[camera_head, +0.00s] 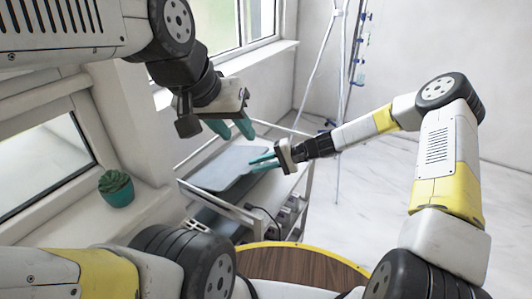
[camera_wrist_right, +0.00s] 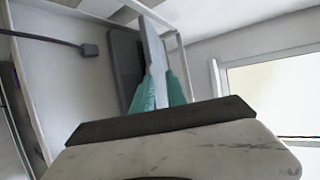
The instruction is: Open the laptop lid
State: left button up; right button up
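The laptop (camera_head: 222,168) is a flat grey panel on top of the cart in the head view. In the right wrist view its pale lid (camera_wrist_right: 152,48) stands at an angle to the dark base (camera_wrist_right: 124,62), so it looks partly open. My right gripper (camera_head: 262,162) is at the laptop's right edge. Its teal fingers also show in the right wrist view (camera_wrist_right: 161,90), one on each side of the lid's edge; whether both press on it is unclear. My left gripper (camera_head: 232,129) is above the laptop's far side, fingers apart and empty.
The metal cart (camera_head: 245,217) has rails and equipment on its lower level. A pole stand (camera_head: 343,100) rises behind my right arm. A round wooden top (camera_head: 290,264) is in front. The floor at right looks clear.

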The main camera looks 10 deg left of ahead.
grip_shut()
dwell(1.1)
jog(key=shift+o, duration=2)
grip_release()
jog(key=s+d+r, duration=0.1)
jog(key=d+r, duration=0.2)
jog(key=d, duration=0.2)
jog(key=shift+s+d, duration=0.35)
